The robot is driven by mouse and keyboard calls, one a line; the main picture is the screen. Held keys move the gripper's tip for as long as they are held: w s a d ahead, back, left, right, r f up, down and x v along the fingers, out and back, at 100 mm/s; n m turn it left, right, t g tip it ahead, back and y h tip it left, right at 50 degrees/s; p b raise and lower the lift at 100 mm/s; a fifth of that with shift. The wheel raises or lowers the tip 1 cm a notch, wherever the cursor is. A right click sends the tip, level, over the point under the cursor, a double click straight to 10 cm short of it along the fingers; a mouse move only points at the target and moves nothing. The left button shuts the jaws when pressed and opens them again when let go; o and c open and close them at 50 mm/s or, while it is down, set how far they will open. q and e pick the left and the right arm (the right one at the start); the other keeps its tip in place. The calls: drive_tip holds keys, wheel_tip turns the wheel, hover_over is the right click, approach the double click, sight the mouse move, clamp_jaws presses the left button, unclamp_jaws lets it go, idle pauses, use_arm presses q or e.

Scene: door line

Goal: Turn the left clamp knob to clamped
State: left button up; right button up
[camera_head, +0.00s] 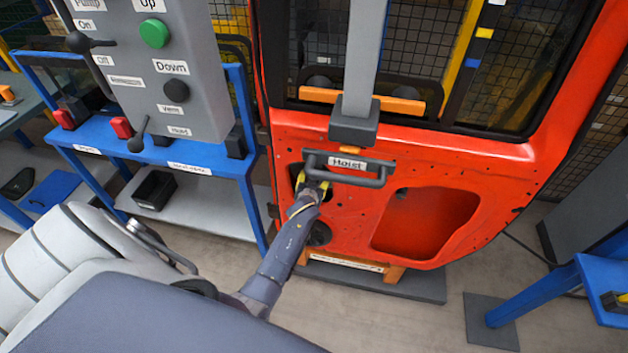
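The left clamp knob cannot be picked out with certainty. A black lever knob (137,143) stands at the blue bench's front rail, between white labels too small to read. Red blocks (122,127) sit along the bench top. My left gripper (312,186), with yellow fingertips, is far to the right of that knob. It is at the left end of the grey handle labelled Hoist (348,162), in front of the red door (470,165). The fingertips overlap the handle's end, and their gap is too small to judge. My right gripper is not in view.
A grey control panel (160,85) with a green button (154,33), a black button (176,90) and a Pump lever (77,42) hangs above the bench (205,160). The hoist column (365,50) stands before the door. Bare floor (390,315) lies in front.

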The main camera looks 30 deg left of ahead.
use_arm(q)
drive_tip(key=shift+c, duration=0.5)
clamp_jaws()
drive_tip(key=shift+m, duration=0.3)
drive_tip(key=shift+o, duration=0.5)
unclamp_jaws()
drive_tip(key=shift+s, duration=0.1)
drive_tip(key=v, duration=1.2)
drive_tip(key=shift+d, duration=0.15)
